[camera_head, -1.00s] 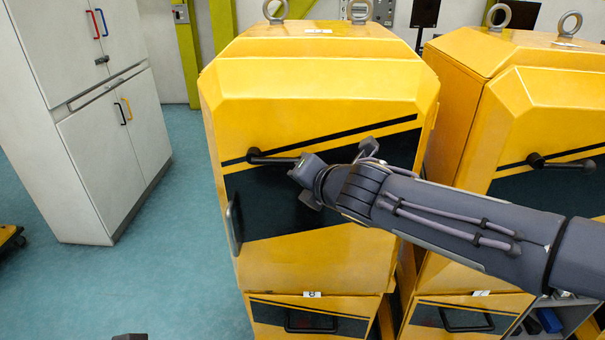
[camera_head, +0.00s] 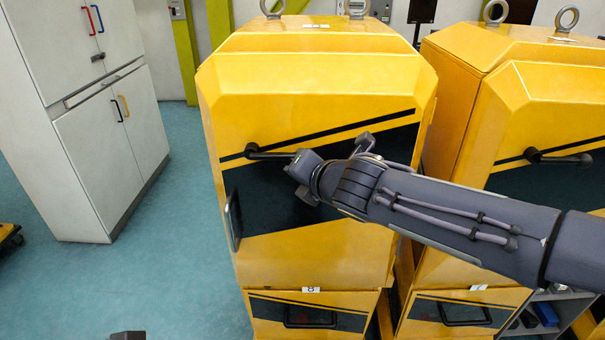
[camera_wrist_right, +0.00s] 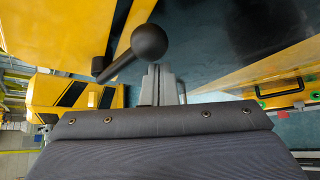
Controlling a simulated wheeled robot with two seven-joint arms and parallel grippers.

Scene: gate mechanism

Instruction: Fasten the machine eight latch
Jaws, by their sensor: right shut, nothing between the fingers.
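The yellow machine (camera_head: 325,85) with a small 8 label (camera_head: 311,289) stands in the middle of the head view. Its black latch handle (camera_head: 268,155) lies almost level across the front, pivot at the left. In the right wrist view the handle ends in a round black ball knob (camera_wrist_right: 149,42). My right gripper (camera_head: 296,167) is at the knob end of the handle and hides the knob in the head view. Its fingers (camera_wrist_right: 160,84) are shut and empty, close beside the knob; I cannot tell if they touch. A dark tip at the bottom edge may be my left gripper (camera_head: 128,336).
A second yellow machine (camera_head: 550,105) with a similar handle (camera_head: 558,158) stands close on the right. A grey-white cabinet (camera_head: 110,130) stands at the left. Blue floor (camera_head: 185,240) is clear between the cabinet and the machine. A dark loop handle (camera_head: 234,220) juts from the machine's left edge.

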